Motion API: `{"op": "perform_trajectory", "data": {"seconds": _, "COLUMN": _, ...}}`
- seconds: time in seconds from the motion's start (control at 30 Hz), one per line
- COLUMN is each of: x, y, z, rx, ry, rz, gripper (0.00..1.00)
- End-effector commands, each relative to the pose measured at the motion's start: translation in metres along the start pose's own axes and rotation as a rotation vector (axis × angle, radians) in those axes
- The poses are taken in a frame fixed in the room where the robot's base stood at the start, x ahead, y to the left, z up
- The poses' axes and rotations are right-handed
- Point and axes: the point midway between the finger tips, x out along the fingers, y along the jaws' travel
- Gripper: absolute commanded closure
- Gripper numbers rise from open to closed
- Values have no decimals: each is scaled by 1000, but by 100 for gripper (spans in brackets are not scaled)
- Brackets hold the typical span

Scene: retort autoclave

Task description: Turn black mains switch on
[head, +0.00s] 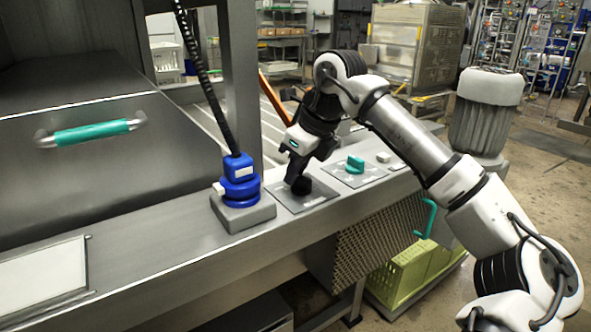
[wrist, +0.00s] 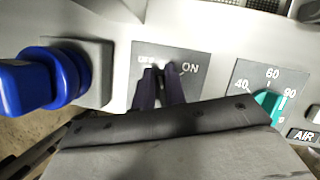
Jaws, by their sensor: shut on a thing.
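The black mains switch (head: 302,187) sits on a grey square plate (head: 319,198) on the steel ledge. My gripper (head: 297,179) reaches down onto it from above and is shut on its knob. In the wrist view my gripper's two dark fingers (wrist: 160,86) lie close together over the plate (wrist: 200,88), which is marked OFF at left and ON at right. The fingers mostly hide the knob there, and I cannot tell which mark it points to.
A blue plug connector (head: 238,180) on a grey block stands just left of the switch plate, with a black hose rising above it. A teal dial (head: 355,164) is just right. A teal-handled steel lid (head: 92,133) is at left.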

Motion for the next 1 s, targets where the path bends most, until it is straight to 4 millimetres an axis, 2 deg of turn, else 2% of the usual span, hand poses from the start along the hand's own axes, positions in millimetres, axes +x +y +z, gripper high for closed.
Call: {"op": "perform_trajectory", "data": {"seconds": 1.0, "x": -1, "y": -10, "z": -5, "rx": 865, "ry": 0, "rz": -363, "gripper": 100}}
